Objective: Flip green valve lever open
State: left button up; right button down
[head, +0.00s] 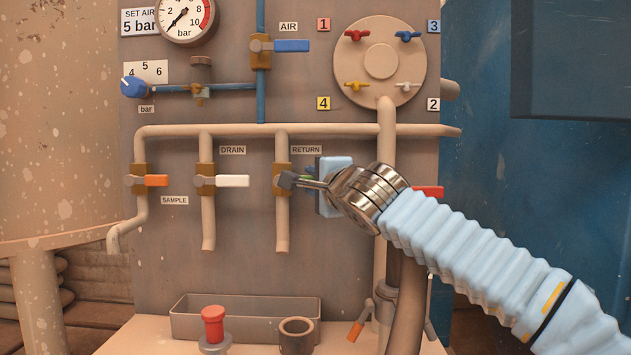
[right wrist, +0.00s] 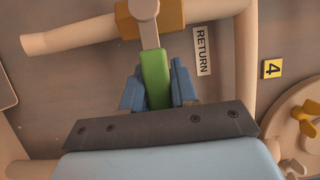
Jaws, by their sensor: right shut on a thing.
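The green valve lever (right wrist: 154,78) shows in the right wrist view, joined by a grey stem to a brass valve body (right wrist: 156,18) beside the RETURN label (right wrist: 202,52). In the head view the RETURN valve body (head: 281,181) is on a vertical beige pipe, and most of its lever is hidden behind my gripper. My right gripper (head: 300,181) is shut on the green lever, with its blue fingers (right wrist: 158,88) on both sides of it. The lever points sideways to the right in the head view, across the pipe. My left gripper is not in view.
The white DRAIN lever (head: 232,181) and orange SAMPLE lever (head: 156,181) are to the left. A red lever (head: 428,192) is right of my wrist.

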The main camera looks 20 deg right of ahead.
jog(key=shift+f, duration=0.1)
